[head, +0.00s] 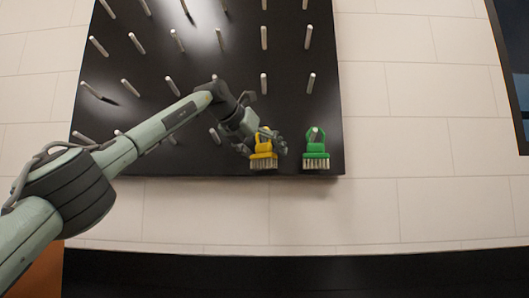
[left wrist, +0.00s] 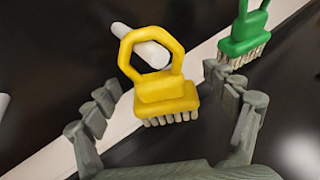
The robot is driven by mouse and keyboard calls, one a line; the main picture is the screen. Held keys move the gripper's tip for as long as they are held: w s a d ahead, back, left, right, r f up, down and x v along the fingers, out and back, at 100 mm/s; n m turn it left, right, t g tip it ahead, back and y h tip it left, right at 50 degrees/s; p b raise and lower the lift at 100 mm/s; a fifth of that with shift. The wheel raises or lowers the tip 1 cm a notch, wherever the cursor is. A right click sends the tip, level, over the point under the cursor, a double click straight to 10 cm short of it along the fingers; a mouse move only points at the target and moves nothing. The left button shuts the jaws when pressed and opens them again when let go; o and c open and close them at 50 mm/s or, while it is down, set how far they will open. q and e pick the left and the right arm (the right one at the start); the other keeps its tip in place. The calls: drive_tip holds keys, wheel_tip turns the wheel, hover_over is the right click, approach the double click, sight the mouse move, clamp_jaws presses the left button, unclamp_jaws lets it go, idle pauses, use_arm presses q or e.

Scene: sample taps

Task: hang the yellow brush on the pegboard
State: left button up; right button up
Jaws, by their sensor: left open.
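The yellow brush (head: 263,160) is at the lower edge of the black pegboard (head: 200,163), bristles down. In the left wrist view the yellow brush (left wrist: 167,92) has a peg (left wrist: 150,52) showing through its loop handle, so it appears to hang there. My left gripper (head: 264,142) is at the brush in the head view. In the left wrist view my left gripper (left wrist: 163,85) is open, with one finger on each side of the brush and gaps between. My right gripper is not in view.
A green brush (head: 316,149) hangs on a peg just right of the yellow one, close to my left gripper's right finger. Several bare pegs stick out of the board above and to the left. A tiled wall surrounds the board, and a dark strip (head: 300,275) runs below.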

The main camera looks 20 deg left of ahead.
use_arm(q)
drive_tip(key=shift+s, duration=0.1)
drive_tip(key=v, duration=1.1)
drive_tip(key=shift+s+r, duration=0.3)
